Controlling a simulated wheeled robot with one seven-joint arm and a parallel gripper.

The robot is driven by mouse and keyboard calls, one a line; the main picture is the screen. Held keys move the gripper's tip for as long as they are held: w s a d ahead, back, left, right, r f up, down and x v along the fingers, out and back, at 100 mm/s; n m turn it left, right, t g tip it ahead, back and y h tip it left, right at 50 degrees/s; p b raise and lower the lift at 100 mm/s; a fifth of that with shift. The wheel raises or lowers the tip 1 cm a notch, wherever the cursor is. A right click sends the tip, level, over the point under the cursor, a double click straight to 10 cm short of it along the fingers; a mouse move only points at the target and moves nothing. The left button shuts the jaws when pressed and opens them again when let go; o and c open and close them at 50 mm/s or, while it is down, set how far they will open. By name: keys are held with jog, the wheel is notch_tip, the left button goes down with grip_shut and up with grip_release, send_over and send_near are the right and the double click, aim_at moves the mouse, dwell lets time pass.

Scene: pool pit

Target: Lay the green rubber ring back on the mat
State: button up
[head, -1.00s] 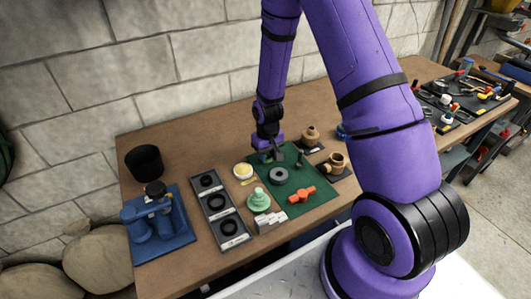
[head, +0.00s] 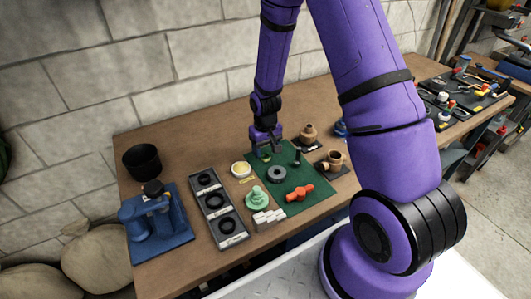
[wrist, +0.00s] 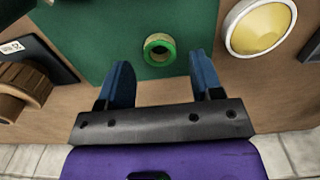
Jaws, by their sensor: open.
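The green rubber ring (wrist: 148,50) lies on the dark green mat (wrist: 105,35) near the mat's edge in the wrist view. Its hole shows brown inside. My gripper (wrist: 161,75) is open and empty. Its two blue fingers stand to the left and right of the ring's line, apart from it. In the head view my gripper (head: 265,152) is over the far left corner of the mat (head: 308,203). The ring is small there and mostly hidden by the fingers.
A yellow-filled round dish (head: 241,169) is left of my gripper. A black tray (head: 219,208) holds black rings.

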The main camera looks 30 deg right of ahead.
jog(key=s+a+r+t, duration=0.1)
jog(key=s+r, duration=0.2)
jog(key=r, duration=0.7)
jog(key=s+r+t, duration=0.1)
jog(key=s+r, duration=0.2)
jog(key=r, duration=0.7)
jog(key=s+a+r+t, duration=0.1)
jog(key=s+r, duration=0.2)
jog(key=r, duration=0.7)
jog(key=s+r+t, duration=0.1)
jog(key=s+r, duration=0.4)
jog(key=s, duration=0.3)
jog(key=s+r+t, duration=0.1)
jog(key=s+r, duration=0.4)
jog(key=s, duration=0.4)
jog(key=shift+a+r, duration=0.2)
jog(key=shift+a, duration=0.2)
